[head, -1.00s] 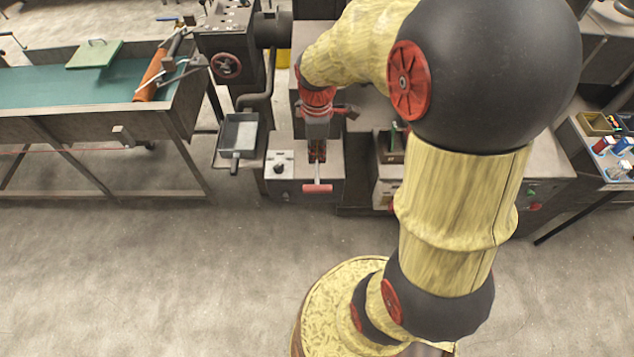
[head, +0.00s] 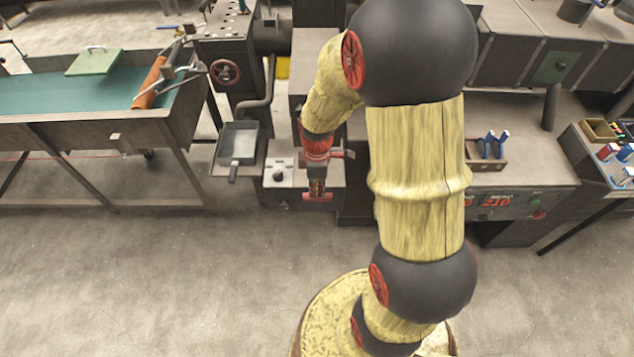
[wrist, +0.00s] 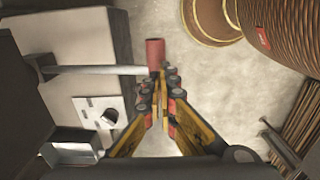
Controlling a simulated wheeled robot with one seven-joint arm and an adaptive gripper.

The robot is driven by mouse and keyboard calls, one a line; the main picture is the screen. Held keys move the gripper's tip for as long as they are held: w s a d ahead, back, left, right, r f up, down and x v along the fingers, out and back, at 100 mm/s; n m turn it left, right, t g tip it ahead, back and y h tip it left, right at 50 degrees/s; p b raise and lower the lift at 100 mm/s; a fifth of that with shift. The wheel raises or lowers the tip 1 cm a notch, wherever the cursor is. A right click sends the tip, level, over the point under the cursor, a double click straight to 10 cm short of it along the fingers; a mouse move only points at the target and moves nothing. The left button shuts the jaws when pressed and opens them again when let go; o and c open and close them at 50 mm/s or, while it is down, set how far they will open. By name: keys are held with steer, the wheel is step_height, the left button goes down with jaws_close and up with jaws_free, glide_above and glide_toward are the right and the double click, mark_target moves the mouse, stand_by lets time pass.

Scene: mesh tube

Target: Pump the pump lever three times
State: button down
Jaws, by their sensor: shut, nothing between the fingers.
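The pump lever is a grey bar (wrist: 95,69) with a red grip (wrist: 155,52) across its end. In the wrist view the bar comes in from the left and the grip is at top centre. In the head view the red grip (head: 317,197) is at the front of the grey machine. My gripper (wrist: 163,78) is shut with nothing between its fingers. Its fingertips overlap the lower end of the grip in the wrist view; I cannot tell whether they touch. In the head view my gripper (head: 317,186) appears just above the grip and hides the bar.
A white plate with a dark knob (head: 279,173) is left of the lever. A grey square tray (head: 238,144) is further left. A bench with a green bed (head: 70,85) stands at far left. A control panel with red digits (head: 497,201) is at right. The floor in front is clear.

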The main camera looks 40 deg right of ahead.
steer(key=shift+f, duration=0.4)
